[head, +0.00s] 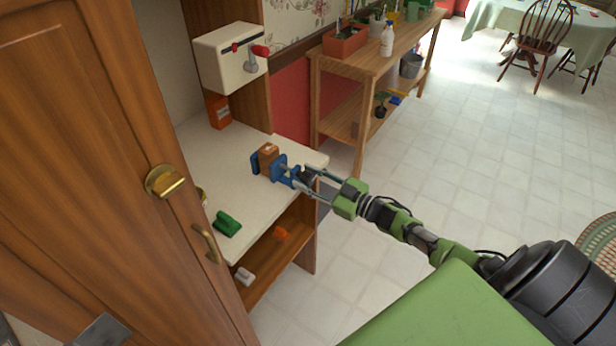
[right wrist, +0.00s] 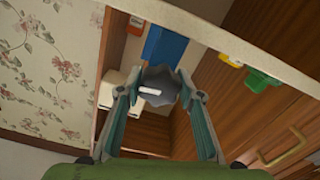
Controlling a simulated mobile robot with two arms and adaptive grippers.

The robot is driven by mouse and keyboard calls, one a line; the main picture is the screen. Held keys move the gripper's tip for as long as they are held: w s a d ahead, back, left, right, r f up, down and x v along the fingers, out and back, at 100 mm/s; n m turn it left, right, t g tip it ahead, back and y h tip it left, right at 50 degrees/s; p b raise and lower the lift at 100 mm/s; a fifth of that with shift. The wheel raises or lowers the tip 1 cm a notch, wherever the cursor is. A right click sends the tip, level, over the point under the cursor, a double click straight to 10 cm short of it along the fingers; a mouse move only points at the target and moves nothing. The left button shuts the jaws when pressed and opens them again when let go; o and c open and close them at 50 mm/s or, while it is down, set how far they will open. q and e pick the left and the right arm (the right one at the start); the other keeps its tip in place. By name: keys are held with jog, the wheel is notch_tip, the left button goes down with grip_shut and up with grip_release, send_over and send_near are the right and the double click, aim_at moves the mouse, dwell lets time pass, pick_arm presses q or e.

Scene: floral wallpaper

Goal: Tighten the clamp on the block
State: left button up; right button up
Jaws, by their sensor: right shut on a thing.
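A blue clamp (head: 279,170) sits on the white worktop near its right corner, with its jaws around a brown wooden block (head: 268,152). In the right wrist view the blue clamp (right wrist: 165,45) lies straight ahead, beyond a dark grey knob (right wrist: 159,76) with a white mark. My right gripper (head: 306,176) reaches in from the right and is shut on the knob. Its two fingers (right wrist: 158,95) lie either side of it in the wrist view. Whether the jaw presses on the block I cannot tell. My left gripper is not in view.
A green object (head: 227,224) lies on the worktop (head: 200,145) nearer the cabinet door (head: 90,150). A cream box with a red-handled crank (head: 228,57) hangs above. A wooden plant bench (head: 360,65) stands behind. Open tiled floor is at right.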

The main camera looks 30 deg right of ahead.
jog(key=m, duration=0.6)
jog(key=shift+m, duration=0.3)
dwell(0.4)
jog(key=o, duration=1.1)
jog(key=v, duration=1.2)
jog(key=shift+f, duration=0.1)
